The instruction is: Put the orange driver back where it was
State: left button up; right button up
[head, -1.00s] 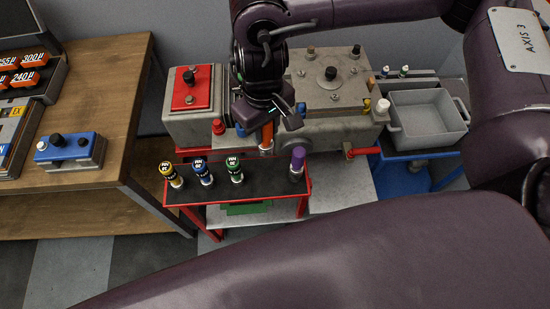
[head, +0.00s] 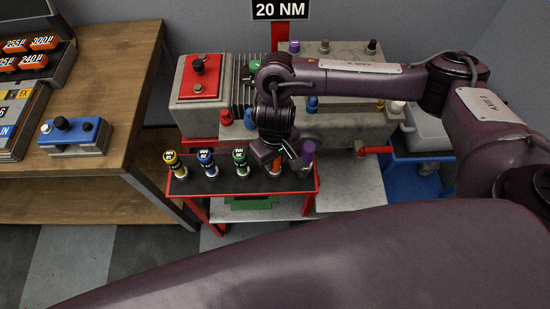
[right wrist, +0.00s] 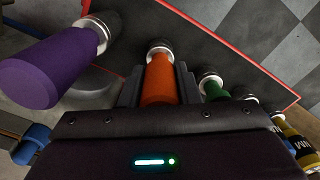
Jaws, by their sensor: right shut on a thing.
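The orange driver (head: 277,166) stands about upright at the black-topped, red-edged rack (head: 225,184), between the green driver (head: 240,160) and the purple driver (head: 307,156). My right gripper (head: 280,160) is shut on its handle from above. In the right wrist view the orange handle (right wrist: 160,82) sits between my two fingers, with its silver collar close to the black rack top. I cannot tell whether its tip is seated in a holder. My left gripper is not in view.
Blue (head: 205,162) and yellow (head: 174,163) drivers stand further left in the row. The purple driver is close beside my right gripper. A grey machine (head: 350,128) stands behind the rack. A wooden bench (head: 120,120) is at left.

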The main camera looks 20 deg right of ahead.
jog(key=shift+f, duration=0.1)
jog(key=o, duration=1.1)
notch_tip(320, 180, up, 12)
jog(key=shift+r+p, duration=0.2)
jog(key=shift+p, duration=0.9)
